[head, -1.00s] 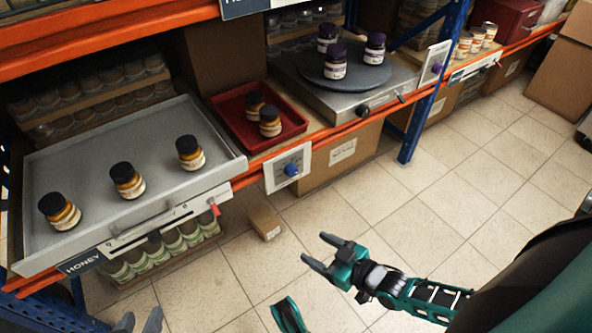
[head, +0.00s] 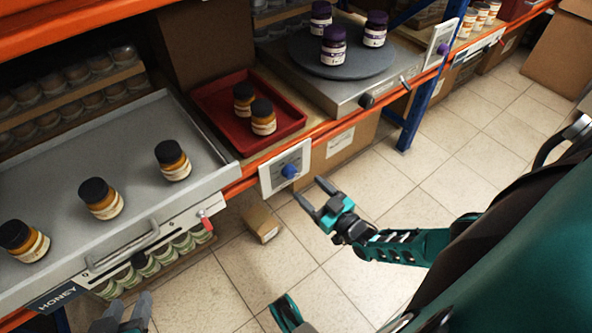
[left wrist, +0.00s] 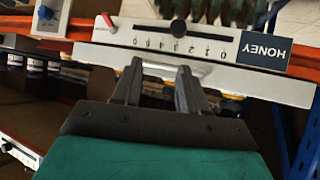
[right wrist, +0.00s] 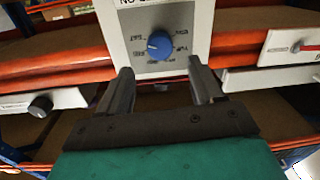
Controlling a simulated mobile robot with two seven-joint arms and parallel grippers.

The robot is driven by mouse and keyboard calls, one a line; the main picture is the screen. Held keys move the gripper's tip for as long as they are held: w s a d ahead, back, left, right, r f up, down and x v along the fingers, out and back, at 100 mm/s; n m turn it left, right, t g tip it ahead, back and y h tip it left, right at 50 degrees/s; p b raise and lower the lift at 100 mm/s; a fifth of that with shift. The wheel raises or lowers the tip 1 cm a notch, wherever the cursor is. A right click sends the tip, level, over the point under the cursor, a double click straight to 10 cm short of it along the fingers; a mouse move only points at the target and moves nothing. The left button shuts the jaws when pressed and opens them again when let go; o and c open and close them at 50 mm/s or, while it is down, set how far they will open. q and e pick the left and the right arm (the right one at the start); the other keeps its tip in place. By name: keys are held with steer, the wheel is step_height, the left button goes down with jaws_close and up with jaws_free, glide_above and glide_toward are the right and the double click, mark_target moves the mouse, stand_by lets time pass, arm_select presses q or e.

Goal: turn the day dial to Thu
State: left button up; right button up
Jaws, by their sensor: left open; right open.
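The day dial is a blue knob (head: 289,171) on a white panel (head: 266,183) at the shelf's front edge. In the right wrist view the knob (right wrist: 159,44) is ringed by small day labels, too small to read surely; I cannot tell which one it points at. My right gripper (head: 311,190) is open, facing the panel just in front of and below the knob, not touching it. Its fingers stand either side of the knob's column in the right wrist view (right wrist: 160,88). My left gripper (head: 125,310) is open and empty, low below the honey drawer.
The grey honey tray (head: 100,125) with dark-lidded jars is left of the dial. A red tray (head: 222,135) with two jars sits behind it. A turntable (head: 372,64) with purple-lidded jars is to the right. A small box (head: 262,223) lies on the open floor.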

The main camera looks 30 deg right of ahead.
mark_target(293, 174)
steer(key=w, duration=0.2)
steer(key=w+b, duration=0.1)
steer(key=w, duration=0.3)
steer(key=shift+w+a, duration=0.15)
steer(key=shift+a, duration=0.25)
steer(key=c, duration=1.1)
